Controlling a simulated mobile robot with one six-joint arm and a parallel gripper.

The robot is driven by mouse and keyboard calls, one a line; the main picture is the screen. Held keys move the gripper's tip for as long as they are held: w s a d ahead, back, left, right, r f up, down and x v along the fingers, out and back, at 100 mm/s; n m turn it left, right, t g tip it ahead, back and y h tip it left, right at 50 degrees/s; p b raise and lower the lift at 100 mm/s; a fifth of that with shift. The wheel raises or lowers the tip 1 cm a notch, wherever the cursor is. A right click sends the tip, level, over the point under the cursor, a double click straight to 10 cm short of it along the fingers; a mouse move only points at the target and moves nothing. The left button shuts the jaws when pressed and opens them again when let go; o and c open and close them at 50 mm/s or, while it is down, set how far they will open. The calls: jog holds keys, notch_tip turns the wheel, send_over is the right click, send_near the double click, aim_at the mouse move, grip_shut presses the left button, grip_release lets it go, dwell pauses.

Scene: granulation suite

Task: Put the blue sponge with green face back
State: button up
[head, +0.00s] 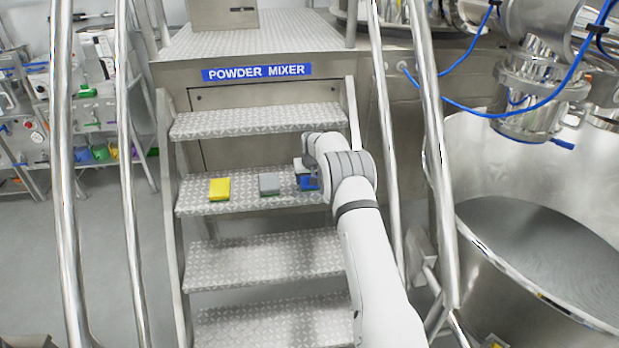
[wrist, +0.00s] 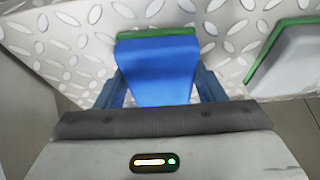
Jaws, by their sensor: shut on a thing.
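The blue sponge with the green face (wrist: 158,68) is between the two fingers of my gripper (wrist: 160,90) in the wrist view. Its blue side faces the camera and its green face shows as a strip along the top edge. My gripper is shut on it, one finger at each side. In the head view a bit of the blue sponge (head: 309,184) shows at the right part of a metal step (head: 240,198), partly hidden by my wrist. I cannot tell whether the sponge touches the step.
A grey sponge with a green edge (head: 269,184) lies just left of my gripper on the same step. A yellow sponge (head: 219,189) lies further left. Handrails (head: 383,100) flank the steps. A large steel bowl (head: 540,230) stands at the right. The steps below are bare.

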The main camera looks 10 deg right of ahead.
jog(key=o, duration=0.9)
